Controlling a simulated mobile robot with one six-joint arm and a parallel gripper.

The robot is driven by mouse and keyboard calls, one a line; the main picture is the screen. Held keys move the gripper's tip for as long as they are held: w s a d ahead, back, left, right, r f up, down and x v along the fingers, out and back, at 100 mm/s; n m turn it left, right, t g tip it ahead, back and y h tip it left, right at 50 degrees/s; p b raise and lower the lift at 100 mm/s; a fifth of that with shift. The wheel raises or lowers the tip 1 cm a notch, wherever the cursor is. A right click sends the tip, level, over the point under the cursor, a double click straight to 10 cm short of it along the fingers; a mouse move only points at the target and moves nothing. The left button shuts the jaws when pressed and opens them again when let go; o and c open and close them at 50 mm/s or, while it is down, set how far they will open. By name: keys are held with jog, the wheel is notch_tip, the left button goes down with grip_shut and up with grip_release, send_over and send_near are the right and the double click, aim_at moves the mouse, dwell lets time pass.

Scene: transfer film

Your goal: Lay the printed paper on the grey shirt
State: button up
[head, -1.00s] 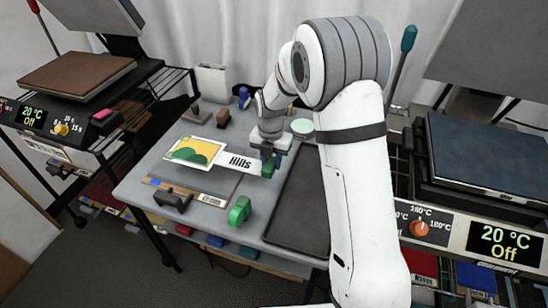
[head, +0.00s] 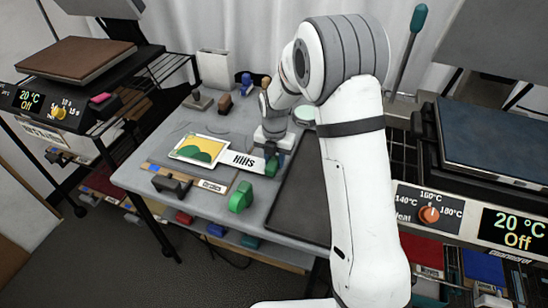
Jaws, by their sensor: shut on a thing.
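The printed paper (head: 200,149) has a white border, a yellow picture with green hills and a white strip marked "Hills" on its right. My gripper (head: 271,161) is shut on the right end of that strip in the head view. The paper is held out flat to the left of my gripper, over the grey table; its height above the table is hard to judge. I cannot pick out a grey shirt for certain.
Heat presses stand at left (head: 75,62) and right (head: 490,135). Red cloth (head: 418,250) and blue cloth (head: 484,266) lie beneath the right press.

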jog(key=shift+f+b, duration=0.4)
jog(key=shift+f, duration=0.15)
dwell(0.4)
jog(key=o, duration=1.1)
jog(key=shift+r, duration=0.1)
notch_tip(320, 180, up, 7)
jog(key=shift+d+r, duration=0.1)
jog(key=shift+r, duration=0.4)
jog(key=s+d+r+m+t+p, duration=0.1)
jog(key=s+d+r+m+p, duration=0.1)
jog(key=s+d+r+m, duration=0.35)
jog(key=s+d+r+m+p, duration=0.1)
jog(key=s+d+r+m, duration=0.1)
jog(key=s+r+m, duration=0.65)
jog(key=s+d+m, duration=0.1)
jog(key=s+m, duration=0.3)
jog(key=m, duration=0.2)
jog(key=s+d+r+m+t+p, duration=0.1)
jog(key=s+d+m, duration=0.1)
jog(key=s+m, duration=0.2)
jog(key=s+d+r+m+p, duration=0.1)
jog(key=s+m, duration=0.3)
jog(key=m, duration=0.3)
jog(key=shift+s+d+m+t, duration=0.3)
jog(key=shift+d, duration=0.1)
